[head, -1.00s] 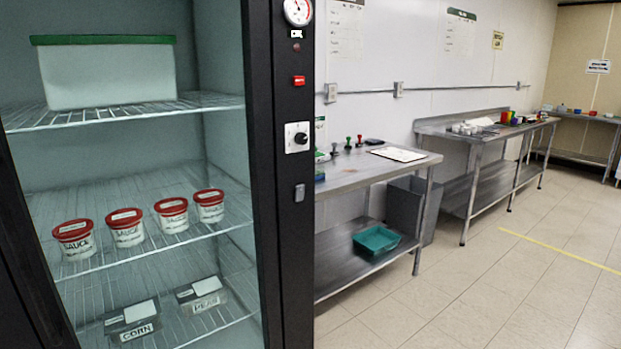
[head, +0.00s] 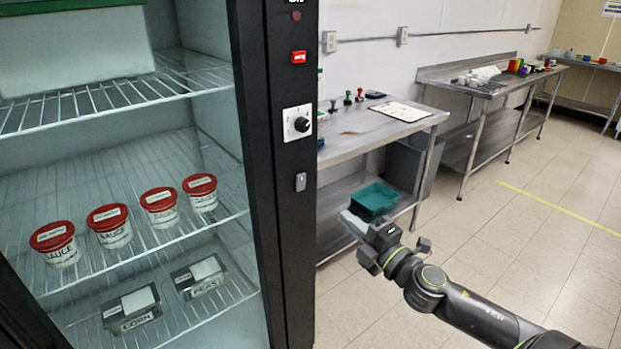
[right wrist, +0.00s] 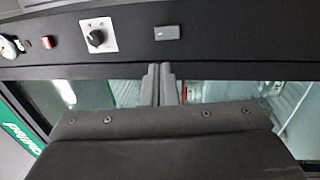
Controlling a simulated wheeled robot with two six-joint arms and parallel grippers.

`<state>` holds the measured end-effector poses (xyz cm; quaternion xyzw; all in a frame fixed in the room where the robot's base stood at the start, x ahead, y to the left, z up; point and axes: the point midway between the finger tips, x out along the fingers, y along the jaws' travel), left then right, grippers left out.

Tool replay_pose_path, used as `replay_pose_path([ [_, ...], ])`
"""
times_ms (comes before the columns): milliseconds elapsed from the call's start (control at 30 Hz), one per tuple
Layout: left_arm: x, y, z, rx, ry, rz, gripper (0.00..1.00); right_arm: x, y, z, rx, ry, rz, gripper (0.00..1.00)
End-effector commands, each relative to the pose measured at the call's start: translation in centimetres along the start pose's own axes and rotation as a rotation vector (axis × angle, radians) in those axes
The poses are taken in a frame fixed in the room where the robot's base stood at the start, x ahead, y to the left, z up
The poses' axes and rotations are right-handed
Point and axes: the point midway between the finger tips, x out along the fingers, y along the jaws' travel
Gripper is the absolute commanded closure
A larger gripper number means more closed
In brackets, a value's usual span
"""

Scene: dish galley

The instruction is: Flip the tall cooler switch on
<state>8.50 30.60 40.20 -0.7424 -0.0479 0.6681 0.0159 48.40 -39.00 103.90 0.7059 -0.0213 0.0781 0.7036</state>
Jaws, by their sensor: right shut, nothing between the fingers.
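The tall cooler (head: 281,200) stands at the left with a black frame and a view into its lit shelves. Its control strip carries a small red switch (head: 299,57), a black knob on a white plate (head: 297,124) and a grey rocker-like piece (head: 301,181). In the right wrist view the red switch (right wrist: 48,42), knob (right wrist: 97,37) and grey piece (right wrist: 167,32) lie along the strip. My right gripper (head: 352,222) is to the right of the cooler, below the grey piece. Its fingers (right wrist: 160,82) are shut and empty, apart from the controls. My left gripper is out of view.
Several red-lidded sauce tubs (head: 110,226) and dark containers sit on the cooler's shelves. A steel table (head: 365,135) stands to the right, with a green tray (head: 374,198) on its lower shelf. The tiled floor (head: 470,270) is open at the right.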

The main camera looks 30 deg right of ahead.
Motion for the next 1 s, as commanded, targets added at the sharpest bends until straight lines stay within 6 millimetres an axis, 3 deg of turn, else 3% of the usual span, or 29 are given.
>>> replay_pose_path([
  [467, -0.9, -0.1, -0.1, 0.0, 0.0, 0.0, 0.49, 1.0, 0.1, 0.1, 0.004, -0.005, -0.002, 1.0],
  [1000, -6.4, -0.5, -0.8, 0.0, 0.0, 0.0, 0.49, 6.6, 0.5, 0.2, 0.004, -0.004, -0.002, 1.0],
])
